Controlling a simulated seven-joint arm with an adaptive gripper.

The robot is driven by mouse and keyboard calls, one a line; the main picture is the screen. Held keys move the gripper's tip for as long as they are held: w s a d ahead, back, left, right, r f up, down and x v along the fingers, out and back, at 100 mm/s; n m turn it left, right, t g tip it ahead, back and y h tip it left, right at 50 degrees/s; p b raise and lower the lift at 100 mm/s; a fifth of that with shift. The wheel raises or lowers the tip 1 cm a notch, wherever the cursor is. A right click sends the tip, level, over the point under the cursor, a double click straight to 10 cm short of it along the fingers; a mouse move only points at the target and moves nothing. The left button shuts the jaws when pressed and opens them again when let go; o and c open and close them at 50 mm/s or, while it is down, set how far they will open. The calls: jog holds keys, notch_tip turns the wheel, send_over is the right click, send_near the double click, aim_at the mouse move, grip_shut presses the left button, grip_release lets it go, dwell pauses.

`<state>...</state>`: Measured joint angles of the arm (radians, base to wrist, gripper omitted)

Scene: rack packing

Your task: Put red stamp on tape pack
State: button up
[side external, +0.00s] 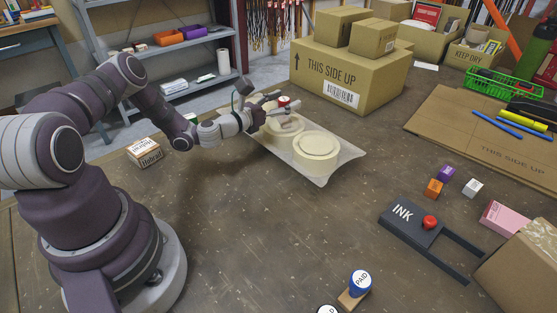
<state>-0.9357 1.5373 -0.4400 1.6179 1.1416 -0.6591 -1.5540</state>
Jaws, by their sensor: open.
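The tape pack (332,173) is two cream tape rolls, a left one (272,137) and a right one (316,150), on a pale clear wrap lying on the table. The red stamp (284,102), small with a red body, shows just above the left roll. My gripper (276,99) is open over that roll, with its fingers close around or beside the stamp. Whether the fingers touch the stamp cannot be told. The stamp's lower part is hard to make out, and I cannot tell if it rests on the roll.
A large cardboard box (345,75) stands just behind the tape pack. An ink pad (405,222) with a red knob, small blocks (434,187) and a blue stamp (360,282) lie to the right and front. The table's middle is clear.

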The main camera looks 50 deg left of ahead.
aim_at(279, 103)
jog(key=s, duration=0.6)
jog(key=shift+s, duration=0.4)
jog(key=s+d+r+m+g+h, duration=0.2)
jog(key=d+m+g+h, duration=0.35)
jog(key=m, duration=0.75)
jog(key=s+d+r+m+g+h, duration=0.1)
jog(key=s+d+m+g+h, duration=0.2)
jog(key=d+m+g, duration=0.55)
jog(key=s+a+r+m+t+y, duration=0.1)
jog(key=s+a+r+m+y, duration=0.3)
jog(key=s+r+m+y, duration=0.4)
jog(key=s+r+m, duration=0.1)
jog(key=s+m, duration=0.3)
jog(key=m, duration=0.2)
jog(key=shift+r+t, duration=0.15)
jog(key=shift+t, duration=0.15)
jog(key=shift+m+y, duration=0.25)
